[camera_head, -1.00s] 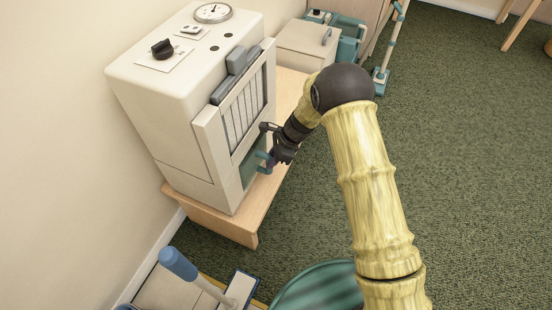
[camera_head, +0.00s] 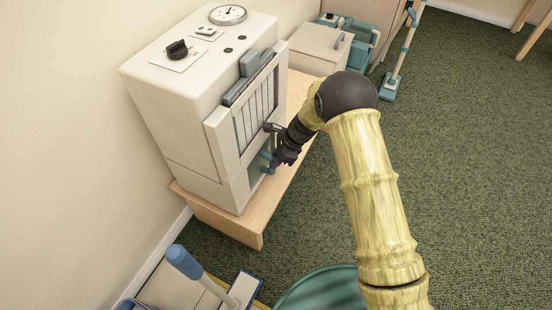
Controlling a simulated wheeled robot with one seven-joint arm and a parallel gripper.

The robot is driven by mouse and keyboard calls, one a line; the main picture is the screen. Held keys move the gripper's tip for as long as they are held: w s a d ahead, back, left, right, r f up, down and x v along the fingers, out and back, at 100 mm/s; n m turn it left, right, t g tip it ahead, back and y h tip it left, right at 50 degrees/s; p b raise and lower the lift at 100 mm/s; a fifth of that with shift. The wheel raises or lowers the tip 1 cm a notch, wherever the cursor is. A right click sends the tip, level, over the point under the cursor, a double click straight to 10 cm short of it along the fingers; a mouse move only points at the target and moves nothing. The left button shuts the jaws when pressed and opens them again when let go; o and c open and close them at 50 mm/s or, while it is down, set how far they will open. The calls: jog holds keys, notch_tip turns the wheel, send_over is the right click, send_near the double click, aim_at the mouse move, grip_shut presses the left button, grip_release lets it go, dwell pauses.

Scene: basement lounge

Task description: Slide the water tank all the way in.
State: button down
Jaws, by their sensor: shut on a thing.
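The water tank (camera_head: 256,174) is a dark green panel low in the front of a cream appliance (camera_head: 190,115), which looks like a dehumidifier. A blue handle (camera_head: 268,168) stands out from the tank's front. My gripper (camera_head: 271,157) is at this handle and shut on it. My dark wrist and fingers cover part of the tank's front. How far the tank sits from flush with the housing cannot be told clearly.
The appliance stands on a low wooden platform (camera_head: 232,226) against the wall. A cream box (camera_head: 318,52) and teal equipment stand behind it. A blue-handled tool (camera_head: 183,262) and a green round container (camera_head: 318,290) are in front.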

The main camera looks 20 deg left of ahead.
jog(key=shift+a+f, duration=0.1)
jog(key=shift+a, duration=0.15)
jog(key=c, duration=1.2)
grip_release()
jog(key=shift+o, duration=0.2)
jog(key=p+v, duration=0.4)
jog(key=v, duration=1.3)
jog(key=shift+r+p, duration=0.25)
jog(key=shift+p, duration=0.15)
jog(key=shift+w+d, duration=0.1)
